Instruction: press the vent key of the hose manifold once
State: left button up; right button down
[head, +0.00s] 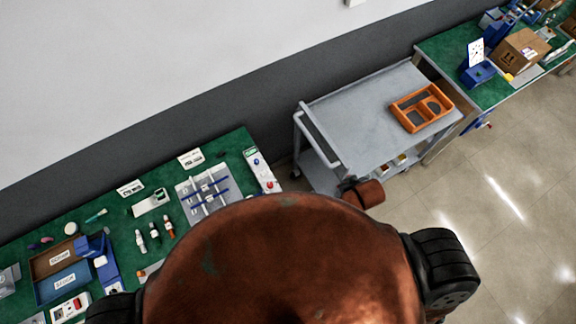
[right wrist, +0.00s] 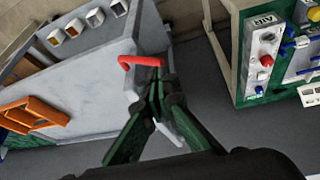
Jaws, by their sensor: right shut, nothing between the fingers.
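A narrow white panel (right wrist: 262,62) with a label, a red knob and several small fittings lies on the green bench at the upper right of the right wrist view. The same panel (head: 262,171) shows at the bench's right end in the head view. My right gripper (right wrist: 157,92) is shut and empty, apart from the panel and to its left in the wrist view. My left gripper is not in view.
A grey cart (head: 365,110) carrying an orange tray (head: 421,107) stands beside the green bench (head: 235,147). A red bent bar (right wrist: 140,62) shows by my right fingertips; its owner is unclear. A grey board with blue strips (head: 188,190) lies left of the panel.

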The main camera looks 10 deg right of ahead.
jog(key=w+a+n+t+y, duration=0.2)
jog(key=w+a+n, duration=0.2)
jog(key=w+a, duration=0.75)
jog(key=n+t+y, duration=0.1)
jog(key=n+y, duration=0.2)
jog(key=n, duration=0.6)
send_over(264, 174)
notch_tip(264, 174, down, 4)
jog(key=shift+s+r+p, duration=0.1)
jog(key=shift+p, duration=0.2)
notch_tip(264, 174, down, 8)
jog(key=b, duration=0.8)
jog(key=shift+f+h, duration=0.3)
jog(key=shift+f, duration=0.05)
jog(key=shift+f+b, duration=0.2)
jog(key=shift+b, duration=0.1)
jog(key=shift+f, duration=0.2)
